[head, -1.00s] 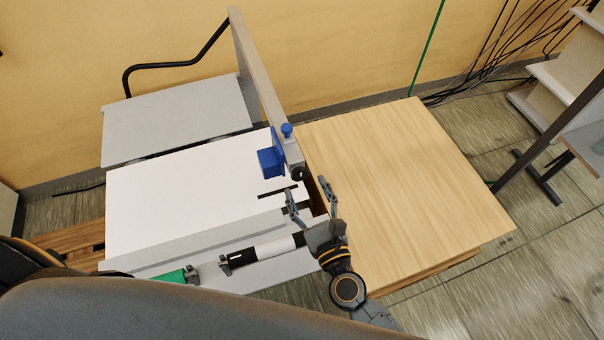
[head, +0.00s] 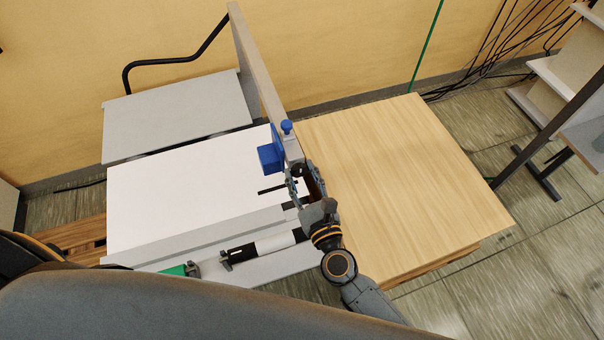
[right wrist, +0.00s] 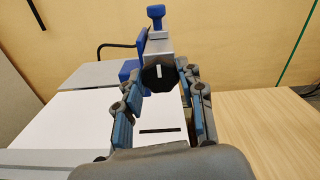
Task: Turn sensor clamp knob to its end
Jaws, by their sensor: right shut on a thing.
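The sensor clamp knob (right wrist: 158,76) is black with a white mark that stands close to upright in the right wrist view. It sits on the near end of a grey rail (head: 262,80). In the head view my gripper hides most of the knob. My right gripper (right wrist: 160,80) is shut on the knob, with one finger on each side of it. In the head view the right gripper (head: 304,170) is at the rail's near end. A blue sensor block (head: 271,158) and a small blue thumbscrew (head: 287,127) are beside and above the knob. My left gripper is not in view.
A white web sheet (head: 180,190) runs to the left of the knob. A roller with a white-and-black sleeve (head: 270,244) lies nearer me. A wooden table top (head: 400,180) on the right is clear. A shelf unit (head: 570,90) stands at the far right.

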